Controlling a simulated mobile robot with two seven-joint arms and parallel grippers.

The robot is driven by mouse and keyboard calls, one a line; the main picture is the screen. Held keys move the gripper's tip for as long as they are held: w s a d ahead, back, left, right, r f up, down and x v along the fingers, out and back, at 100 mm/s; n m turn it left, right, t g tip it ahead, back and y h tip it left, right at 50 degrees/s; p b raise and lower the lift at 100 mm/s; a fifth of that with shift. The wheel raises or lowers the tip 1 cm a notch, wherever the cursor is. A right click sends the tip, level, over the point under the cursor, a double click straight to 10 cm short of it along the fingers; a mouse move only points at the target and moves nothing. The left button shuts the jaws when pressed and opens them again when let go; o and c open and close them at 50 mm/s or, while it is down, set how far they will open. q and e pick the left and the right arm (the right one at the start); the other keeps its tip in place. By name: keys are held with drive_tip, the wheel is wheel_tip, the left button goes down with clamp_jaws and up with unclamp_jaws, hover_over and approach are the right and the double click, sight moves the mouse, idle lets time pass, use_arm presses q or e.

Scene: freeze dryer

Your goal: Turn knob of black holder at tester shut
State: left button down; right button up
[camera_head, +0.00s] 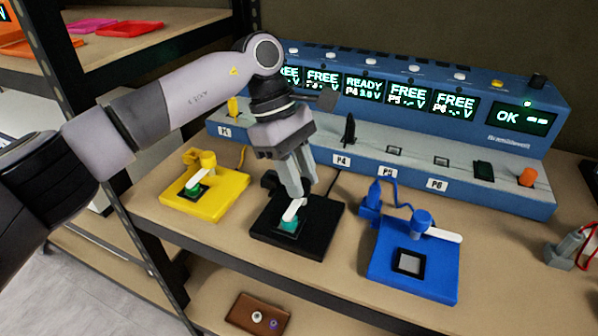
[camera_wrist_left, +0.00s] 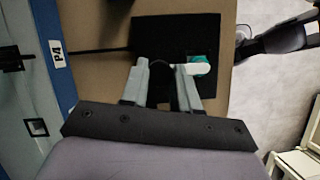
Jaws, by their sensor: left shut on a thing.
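The black holder (camera_head: 318,232) lies flat on the bench in front of the blue tester (camera_head: 400,110). A teal piece (camera_head: 287,227) sits in it, with a white lever (camera_head: 293,210) lying over it. My left gripper (camera_head: 294,194) reaches down over the holder and is shut on its knob. The knob is mostly hidden by the fingers; in the left wrist view a dark part shows between the fingertips (camera_wrist_left: 160,66), beside the white lever (camera_wrist_left: 192,69) and the teal piece (camera_wrist_left: 204,59). My right gripper is in neither view.
The tester screen reads READY at P4 (camera_head: 364,87). A grey device with red wires (camera_head: 567,247) is at far right.

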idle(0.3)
use_arm(q)
drive_tip(key=c, duration=0.8)
unclamp_jaws()
drive_tip(key=v, duration=0.7)
drive_tip(key=shift+r+p, duration=0.15)
drive_tip(key=shift+p, duration=0.25)
drive_tip(key=shift+s, duration=0.1)
